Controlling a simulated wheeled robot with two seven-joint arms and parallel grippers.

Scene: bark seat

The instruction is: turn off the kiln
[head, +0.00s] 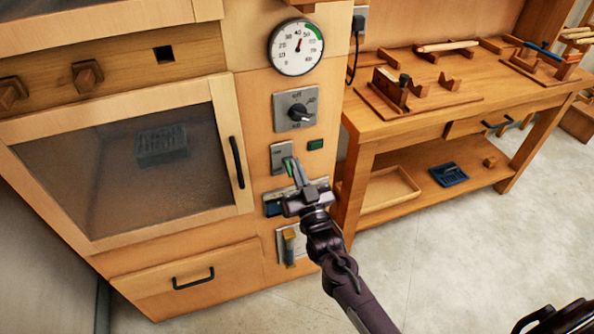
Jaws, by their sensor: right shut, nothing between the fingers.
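The kiln (250,90) is a wooden cabinet with a glass door (130,165) on its left part, which looks shut. Its front panel carries a round gauge (296,46), a black rotary knob (298,113) on a grey plate, a small green piece (316,144) and a grey switch plate (277,150). My right gripper (290,166) is shut and empty, with its fingertips in front of the lower part of the switch plate. The fingers hide part of that plate, and I cannot tell whether they touch it. My left gripper is out of view.
A wooden workbench (425,118) stands to the right, with wooden jigs on top and a tray (391,190) and a blue item (449,174) on its lower shelf. The kiln's black door handle (237,162) is left of my gripper. The floor (450,250) in front is clear.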

